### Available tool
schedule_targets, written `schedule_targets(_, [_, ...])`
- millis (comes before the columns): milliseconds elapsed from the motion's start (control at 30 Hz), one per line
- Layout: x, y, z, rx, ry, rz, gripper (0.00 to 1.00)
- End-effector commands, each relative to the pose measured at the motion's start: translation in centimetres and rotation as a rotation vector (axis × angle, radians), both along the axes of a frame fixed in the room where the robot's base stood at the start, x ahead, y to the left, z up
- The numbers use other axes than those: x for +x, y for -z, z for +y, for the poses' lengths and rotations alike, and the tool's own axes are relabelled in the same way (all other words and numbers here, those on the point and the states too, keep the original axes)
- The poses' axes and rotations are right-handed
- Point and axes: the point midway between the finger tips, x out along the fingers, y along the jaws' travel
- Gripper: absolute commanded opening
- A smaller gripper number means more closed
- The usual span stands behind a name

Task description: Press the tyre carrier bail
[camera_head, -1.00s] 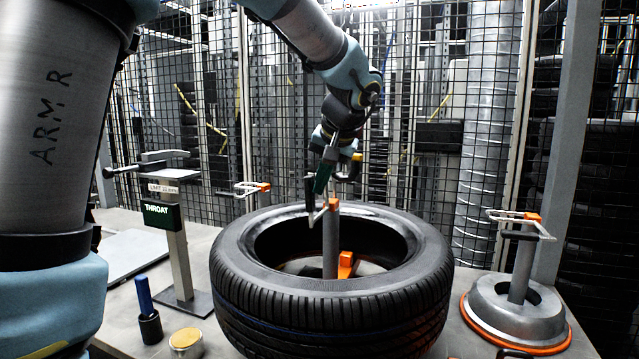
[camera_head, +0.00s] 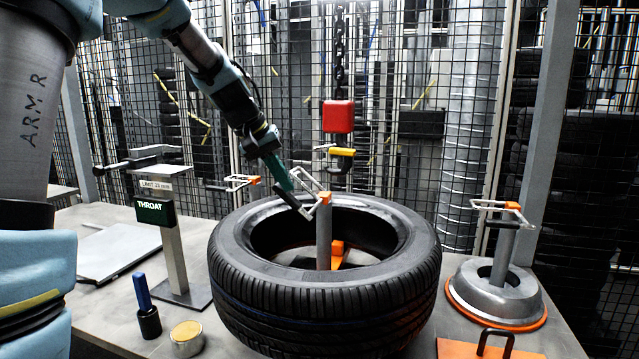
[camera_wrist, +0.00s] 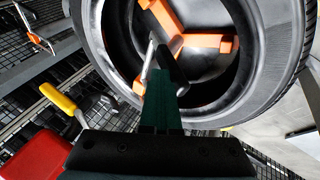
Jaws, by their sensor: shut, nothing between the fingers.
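The tyre carrier's grey post (camera_head: 324,240) stands inside the hole of a black tyre (camera_head: 325,300), with an orange piece at its top. Its pale wire bail (camera_head: 310,183) is tilted across the post top, with a dark bar beside it. My gripper (camera_head: 288,184) reaches down from the upper left, its green fingers shut and empty, beside the bail. In the wrist view the gripper (camera_wrist: 162,78) points into the tyre (camera_wrist: 270,80), with the bail (camera_wrist: 149,62) close to its tips. I cannot tell whether they touch.
A red hoist block (camera_head: 338,116) with a yellow-latched hook hangs behind the post. A gauge stand with a green THROAT sign (camera_head: 154,211) is left. Another carrier (camera_head: 497,290) stands right. A blue-handled tool (camera_head: 146,305) and a tin (camera_head: 187,338) sit in front.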

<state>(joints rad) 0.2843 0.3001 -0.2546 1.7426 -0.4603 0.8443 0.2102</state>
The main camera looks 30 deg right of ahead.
Motion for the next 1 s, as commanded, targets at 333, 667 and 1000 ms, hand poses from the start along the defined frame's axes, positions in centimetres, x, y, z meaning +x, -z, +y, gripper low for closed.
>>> schedule_targets(333, [1.8,2.9,1.9,-0.242,-0.003,0.225,0.00])
schedule_targets(667, [2.6,4.6,2.8,-0.422,-0.001,0.393,0.00])
schedule_targets(1000, [2.8,5.4,3.0,-0.430,0.001,0.398,0.00])
